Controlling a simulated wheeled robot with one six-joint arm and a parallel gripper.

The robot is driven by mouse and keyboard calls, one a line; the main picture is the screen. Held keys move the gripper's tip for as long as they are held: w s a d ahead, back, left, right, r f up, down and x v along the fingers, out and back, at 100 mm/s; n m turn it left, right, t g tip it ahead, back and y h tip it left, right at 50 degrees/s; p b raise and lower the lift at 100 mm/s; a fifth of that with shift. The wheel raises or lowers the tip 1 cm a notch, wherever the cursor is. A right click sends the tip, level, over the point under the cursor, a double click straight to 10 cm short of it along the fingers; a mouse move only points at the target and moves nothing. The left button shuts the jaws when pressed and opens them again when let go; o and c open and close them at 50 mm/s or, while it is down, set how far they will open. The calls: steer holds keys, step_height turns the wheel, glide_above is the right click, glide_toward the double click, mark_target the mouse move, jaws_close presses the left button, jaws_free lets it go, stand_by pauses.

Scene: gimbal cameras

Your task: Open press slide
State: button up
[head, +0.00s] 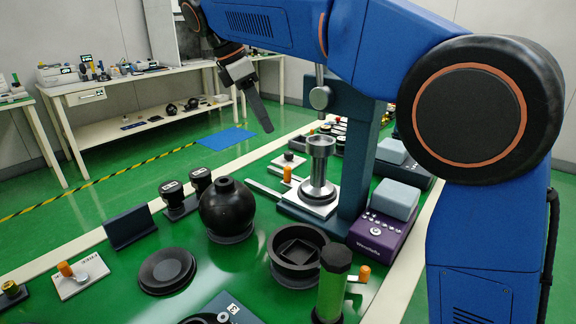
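The press has a dark blue column (360,165) and a silver ram (320,97) hanging above a silver flanged cup (320,148). The cup stands on a black disc over a silver plate (290,198) at the press base, which looks like the slide. An orange knob (287,174) stands upright just left of the cup, beside a flat silver bar (264,190). My gripper (265,122) hangs in the air to the upper left of the press, apart from it, pointing down. Its fingers are seen from the side and overlap, so the gap between them is hidden.
A purple box with a grey top (395,199) stands right of the press. A black round vessel (228,208), a black mould (298,255), a green cylinder (333,285) and a black dish (167,270) stand in front. My blue arm spans the top and right.

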mark_target(287, 167)
steer(key=x, duration=1.6)
steer(key=shift+d+f, duration=0.25)
steer(key=shift+f, duration=0.1)
